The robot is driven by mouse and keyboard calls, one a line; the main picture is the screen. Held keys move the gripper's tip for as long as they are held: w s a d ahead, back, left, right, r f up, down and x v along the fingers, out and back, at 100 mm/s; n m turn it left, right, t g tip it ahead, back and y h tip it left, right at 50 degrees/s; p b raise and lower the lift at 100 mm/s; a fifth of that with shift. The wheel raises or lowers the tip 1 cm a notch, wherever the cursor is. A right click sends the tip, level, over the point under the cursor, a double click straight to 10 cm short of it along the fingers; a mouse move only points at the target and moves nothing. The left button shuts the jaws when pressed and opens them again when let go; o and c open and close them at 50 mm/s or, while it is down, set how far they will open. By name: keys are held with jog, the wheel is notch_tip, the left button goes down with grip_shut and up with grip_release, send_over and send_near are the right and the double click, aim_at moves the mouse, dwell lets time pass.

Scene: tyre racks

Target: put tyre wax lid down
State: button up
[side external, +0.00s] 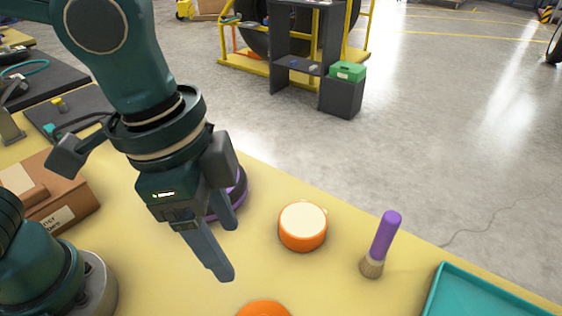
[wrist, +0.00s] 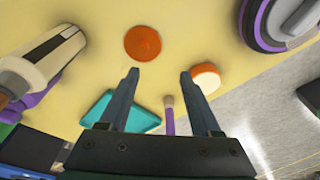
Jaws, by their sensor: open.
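The wax tin (side external: 302,228) is a low orange pot with cream wax showing on top, standing uncovered on the yellow table. An orange round lid (side external: 263,308) lies apart from it at the bottom edge of the side view, partly cut off. In the wrist view the whole lid (wrist: 142,43) shows as an orange disc beyond the left fingertip, and the tin (wrist: 207,78) is by the right fingertip. My gripper (side external: 228,251) is open and empty, left of the tin in the side view. It also shows in the wrist view (wrist: 159,76).
A purple-handled brush (side external: 384,243) stands upright, bristles down, right of the tin. A teal tray (side external: 436,296) is at the lower right. A purple-and-grey round object (side external: 240,194) is partly hidden behind my gripper. A cardboard box (side external: 72,213) is at the left.

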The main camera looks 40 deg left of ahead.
jog(key=s+a+r+n+t+y, duration=0.1)
jog(key=a+n+t, duration=0.3)
jog(key=a+n, duration=0.6)
jog(key=a, duration=0.6)
